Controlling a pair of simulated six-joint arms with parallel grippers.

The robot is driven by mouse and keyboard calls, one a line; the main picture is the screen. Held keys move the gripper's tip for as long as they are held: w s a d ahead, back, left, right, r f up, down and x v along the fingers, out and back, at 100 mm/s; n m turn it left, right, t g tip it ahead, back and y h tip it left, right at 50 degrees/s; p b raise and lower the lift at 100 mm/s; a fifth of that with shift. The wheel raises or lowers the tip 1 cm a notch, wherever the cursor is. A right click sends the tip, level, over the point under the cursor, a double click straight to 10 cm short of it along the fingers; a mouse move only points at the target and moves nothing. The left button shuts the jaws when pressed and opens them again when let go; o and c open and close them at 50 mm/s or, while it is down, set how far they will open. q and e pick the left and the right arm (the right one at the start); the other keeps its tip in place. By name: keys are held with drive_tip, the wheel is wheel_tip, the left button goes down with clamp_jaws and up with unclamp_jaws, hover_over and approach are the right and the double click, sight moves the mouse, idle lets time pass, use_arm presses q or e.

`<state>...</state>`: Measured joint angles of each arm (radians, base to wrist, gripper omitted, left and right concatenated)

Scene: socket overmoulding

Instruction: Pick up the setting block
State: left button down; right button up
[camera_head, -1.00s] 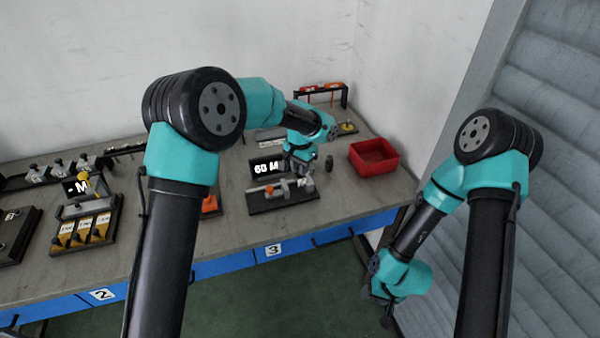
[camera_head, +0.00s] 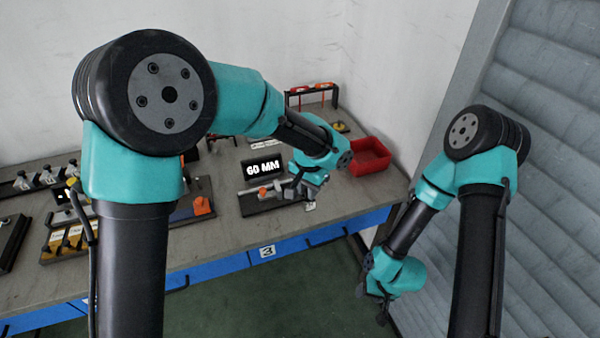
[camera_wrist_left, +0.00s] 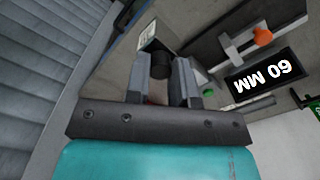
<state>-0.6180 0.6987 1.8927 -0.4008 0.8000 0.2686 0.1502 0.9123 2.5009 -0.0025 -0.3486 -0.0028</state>
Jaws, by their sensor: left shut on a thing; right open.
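A small dark cylindrical block, which I take to be the setting block (camera_wrist_left: 160,67), sits between the fingers of my left gripper (camera_wrist_left: 160,85) in the left wrist view. The gripper is shut on it. In the head view my left gripper (camera_head: 305,190) is over the front right of the workbench, beside the black gauge fixture, and its wrist hides much of what it holds. My right gripper (camera_head: 372,305) hangs open and empty in front of the bench, low over the floor.
The 60 MM display (camera_head: 263,168) stands behind the gauge fixture (camera_head: 250,206), which has an orange part. A red bin (camera_head: 368,166) is at the bench's right end. A small rack (camera_head: 312,90) stands at the back.

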sight(314, 200)
use_arm(q)
drive_tip(key=shift+s+d, duration=0.25)
drive_tip(key=shift+s, duration=0.45)
drive_tip(key=shift+s+d, duration=0.2)
drive_tip(key=shift+s, duration=0.55)
drive_tip(key=shift+s+d, duration=0.25)
drive_tip(key=shift+s, duration=0.45)
